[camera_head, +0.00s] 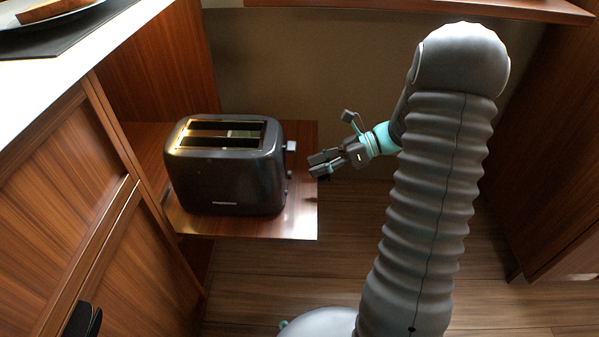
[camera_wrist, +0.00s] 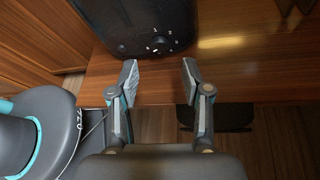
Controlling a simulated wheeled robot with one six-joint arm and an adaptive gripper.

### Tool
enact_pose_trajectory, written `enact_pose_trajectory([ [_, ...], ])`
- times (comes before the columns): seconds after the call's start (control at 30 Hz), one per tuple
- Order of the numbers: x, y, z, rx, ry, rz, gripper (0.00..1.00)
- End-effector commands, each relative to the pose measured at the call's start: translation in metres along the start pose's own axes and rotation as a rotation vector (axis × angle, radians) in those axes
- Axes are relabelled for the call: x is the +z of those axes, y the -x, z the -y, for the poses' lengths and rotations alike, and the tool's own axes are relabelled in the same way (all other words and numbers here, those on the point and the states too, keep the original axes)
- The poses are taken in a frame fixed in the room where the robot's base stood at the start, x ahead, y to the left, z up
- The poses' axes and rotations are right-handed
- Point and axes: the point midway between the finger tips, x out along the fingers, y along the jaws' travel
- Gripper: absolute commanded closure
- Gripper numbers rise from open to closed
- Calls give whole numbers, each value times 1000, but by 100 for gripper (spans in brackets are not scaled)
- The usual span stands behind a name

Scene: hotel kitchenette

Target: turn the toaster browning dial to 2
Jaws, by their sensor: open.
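The black toaster (camera_head: 225,180) stands upright on a wooden shelf (camera_head: 245,228), with two slots on top and a light lever (camera_head: 291,146) on its right end. Small knobs show edge-on below the lever. In the wrist view the toaster (camera_wrist: 110,25) fills the top, and its dark round dial (camera_wrist: 161,43) has small white marks around it. The number it points to is too small to read. My gripper (camera_head: 318,164) is to the right of the toaster's end, apart from it. In the wrist view my gripper (camera_wrist: 160,80) is open and empty, its fingertips short of the dial.
A pale counter (camera_head: 75,75) over wooden cabinet doors (camera_head: 70,190) lies to the left, with a plate of food (camera_head: 50,15) on it. A wooden cabinet (camera_head: 560,150) stands at the right. The floor (camera_head: 510,300) looks clear.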

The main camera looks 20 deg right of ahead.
Motion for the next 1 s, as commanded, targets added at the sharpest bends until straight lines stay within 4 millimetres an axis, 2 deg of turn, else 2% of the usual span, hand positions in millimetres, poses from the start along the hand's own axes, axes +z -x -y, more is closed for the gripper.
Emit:
enact_pose_trajectory([
  [0.1,0,-21,0,3,0,0,52],
  [0.3,0,-44,0,2,1,-1,52],
  [0.73,0,-52,0,-1,1,-1,52],
  [0.9,0,-52,0,0,1,-1,94],
  [0.93,0,-52,0,0,1,-1,100],
  [1.0,0,-52,0,0,1,-1,100],
])
